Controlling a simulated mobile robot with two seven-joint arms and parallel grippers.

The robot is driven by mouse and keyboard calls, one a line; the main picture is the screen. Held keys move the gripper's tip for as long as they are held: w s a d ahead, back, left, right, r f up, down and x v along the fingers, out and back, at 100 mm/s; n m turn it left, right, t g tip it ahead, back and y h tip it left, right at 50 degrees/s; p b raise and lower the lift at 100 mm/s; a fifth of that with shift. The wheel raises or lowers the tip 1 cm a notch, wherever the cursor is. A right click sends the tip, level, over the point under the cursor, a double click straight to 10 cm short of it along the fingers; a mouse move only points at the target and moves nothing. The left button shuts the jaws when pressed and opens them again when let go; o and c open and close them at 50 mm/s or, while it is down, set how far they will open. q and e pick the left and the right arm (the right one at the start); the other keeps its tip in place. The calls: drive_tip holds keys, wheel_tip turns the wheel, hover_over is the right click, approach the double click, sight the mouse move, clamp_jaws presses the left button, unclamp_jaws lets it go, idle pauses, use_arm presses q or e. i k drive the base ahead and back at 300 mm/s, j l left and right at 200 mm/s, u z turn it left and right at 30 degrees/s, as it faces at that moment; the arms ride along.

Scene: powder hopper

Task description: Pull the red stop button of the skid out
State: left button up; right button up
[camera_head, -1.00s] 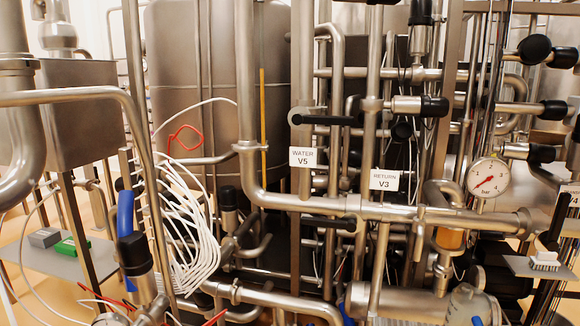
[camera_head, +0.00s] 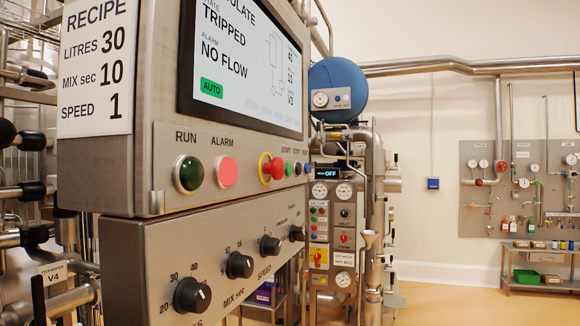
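The red stop button (camera_head: 278,168) is a red mushroom head on a yellow ring, on the front of the steel control panel (camera_head: 240,150). It sits right of the pink-red ALARM lamp (camera_head: 227,171) and the dark green RUN lamp (camera_head: 189,174). Small START, STOP and RESET buttons are to its right. I cannot tell from this angle whether it is pressed in. The screen (camera_head: 245,60) above reads TRIPPED, NO FLOW and AUTO. Neither of my grippers is in view.
Below the button are black knobs, one marked MIX sec (camera_head: 240,265). A recipe sheet (camera_head: 95,65) hangs at the left. Pipes and a blue round vessel (camera_head: 338,90) stand behind. The floor (camera_head: 440,302) to the right looks clear, before a low bench (camera_head: 540,285).

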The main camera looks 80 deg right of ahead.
sight(277, 168)
drive_tip(key=l+z, duration=0.15)
drive_tip(key=z, duration=2.2)
drive_tip(key=l, duration=0.1)
